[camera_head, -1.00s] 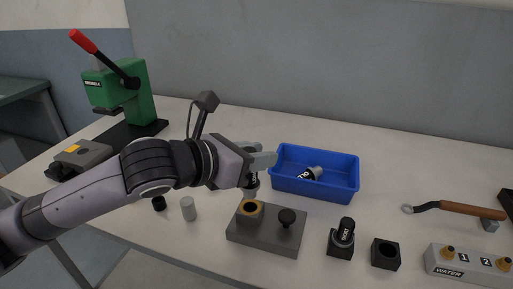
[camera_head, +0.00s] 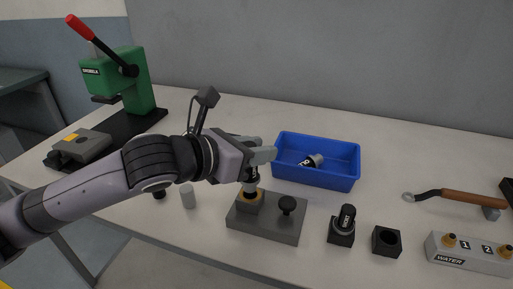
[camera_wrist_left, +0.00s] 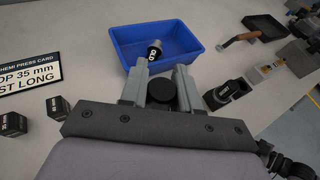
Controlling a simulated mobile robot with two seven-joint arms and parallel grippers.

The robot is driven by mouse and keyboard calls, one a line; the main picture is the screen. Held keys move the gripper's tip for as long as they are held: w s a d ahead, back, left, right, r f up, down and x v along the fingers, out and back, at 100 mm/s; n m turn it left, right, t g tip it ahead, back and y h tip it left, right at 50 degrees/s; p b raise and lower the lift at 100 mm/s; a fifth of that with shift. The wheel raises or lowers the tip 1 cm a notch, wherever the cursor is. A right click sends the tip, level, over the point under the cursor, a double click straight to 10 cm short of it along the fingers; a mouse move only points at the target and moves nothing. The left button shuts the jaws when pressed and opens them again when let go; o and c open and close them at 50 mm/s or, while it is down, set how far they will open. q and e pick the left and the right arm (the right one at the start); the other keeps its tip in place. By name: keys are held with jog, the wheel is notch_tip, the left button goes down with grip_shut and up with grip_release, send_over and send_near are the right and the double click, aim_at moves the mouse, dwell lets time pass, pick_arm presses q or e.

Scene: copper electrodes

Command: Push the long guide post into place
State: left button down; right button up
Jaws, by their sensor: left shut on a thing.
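My left gripper (camera_head: 262,156) is shut on a dark and grey post (camera_head: 250,184), which I take for the long guide post. The post is roughly upright, its lower end at the brass ring (camera_head: 259,194) on the grey base block (camera_head: 268,226). How far it sits in the ring cannot be told. In the left wrist view, the fingers of my left gripper (camera_wrist_left: 162,80) flank a dark round top. My right gripper is not in view.
A blue bin (camera_head: 316,181) behind the block holds a part marked OLD (camera_head: 312,161). Right of the block are a black holder with a dark part (camera_head: 345,220), an empty black socket (camera_head: 386,241) and a WATER block (camera_head: 462,256). A green press (camera_head: 125,80) stands back left.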

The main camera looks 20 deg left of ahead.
pick_arm(q)
jog(key=shift+f, duration=0.15)
jog(key=shift+f+b, duration=0.5)
jog(key=shift+f, duration=0.3)
jog(key=shift+f+b, duration=0.45)
jog(key=shift+f, duration=0.35)
jog(key=c, duration=0.7)
grip_release()
jog(key=shift+c, duration=0.2)
jog(key=shift+f, duration=0.1)
